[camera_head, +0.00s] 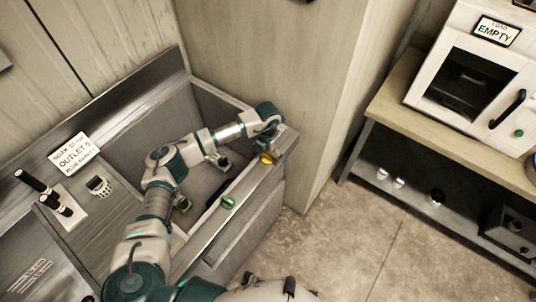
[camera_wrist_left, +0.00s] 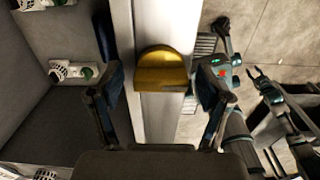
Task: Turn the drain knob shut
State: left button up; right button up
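A yellow knob (camera_head: 267,158) sits on the front rim of the trough sink, near its right end. A green knob (camera_head: 228,202) sits on the same rim, nearer me. I cannot tell from any label which is the drain knob. My left gripper (camera_head: 267,140) reaches across the trough and points down over the yellow knob. In the left wrist view the yellow knob (camera_wrist_left: 165,70) shows between the spread fingers of the left gripper (camera_wrist_left: 158,92), with gaps on both sides.
The metal trough (camera_head: 150,120) holds fittings with green parts. A sign reading "OUTLET 5" (camera_head: 74,152) and black levers (camera_head: 45,190) stand at left. A wall block (camera_head: 270,75) rises behind the gripper. A bench (camera_head: 440,140) with a white oven (camera_head: 475,85) stands at right. The floor between is clear.

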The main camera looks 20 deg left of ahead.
aim_at(268, 153)
pick_arm(q)
notch_tip(268, 153, up, 12)
dwell(0.6)
dwell(0.4)
